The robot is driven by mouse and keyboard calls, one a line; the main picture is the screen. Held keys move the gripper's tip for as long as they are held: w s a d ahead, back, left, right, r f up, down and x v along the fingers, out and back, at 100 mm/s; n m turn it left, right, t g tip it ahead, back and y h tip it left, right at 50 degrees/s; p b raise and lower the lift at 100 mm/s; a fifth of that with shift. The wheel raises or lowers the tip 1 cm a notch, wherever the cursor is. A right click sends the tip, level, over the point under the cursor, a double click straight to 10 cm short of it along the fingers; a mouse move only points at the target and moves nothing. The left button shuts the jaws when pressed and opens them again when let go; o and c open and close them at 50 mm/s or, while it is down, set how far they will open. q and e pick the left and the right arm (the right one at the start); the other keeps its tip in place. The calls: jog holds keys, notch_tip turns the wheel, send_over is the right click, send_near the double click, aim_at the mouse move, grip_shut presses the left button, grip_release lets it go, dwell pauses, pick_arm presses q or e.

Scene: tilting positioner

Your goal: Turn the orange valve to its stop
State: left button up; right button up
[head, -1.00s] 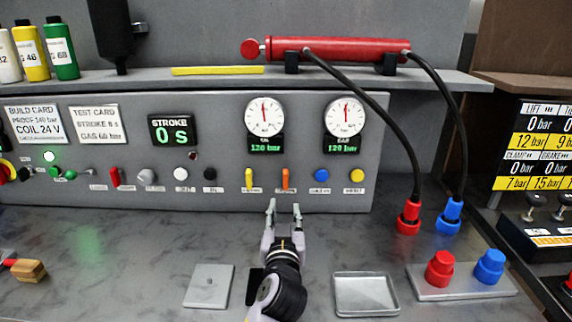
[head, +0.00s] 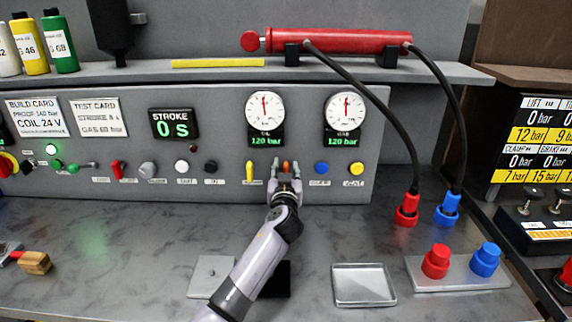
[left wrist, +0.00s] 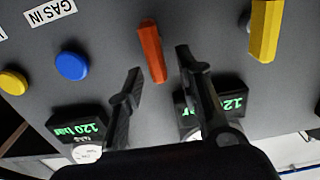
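The orange valve (head: 286,167) is a small lever handle on the grey panel, below the left round gauge. In the head view it stands about upright, partly hidden by my left gripper (head: 286,172). The left wrist view shows the orange valve (left wrist: 151,52) in front of and between the two open fingers of my left gripper (left wrist: 158,62). Gaps show on both sides, and I see no contact. My right gripper is in neither view.
A yellow handle (head: 250,172) sits just left of the valve, and blue (head: 321,168) and yellow (head: 357,168) knobs sit to its right. Both gauges read 120 bar. A metal tray (head: 363,285) and red and blue hose couplings are at the right of the bench.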

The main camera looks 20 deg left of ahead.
pick_arm(q)
jog(key=shift+x, duration=1.05)
jog(key=shift+c, duration=0.4)
grip_shut()
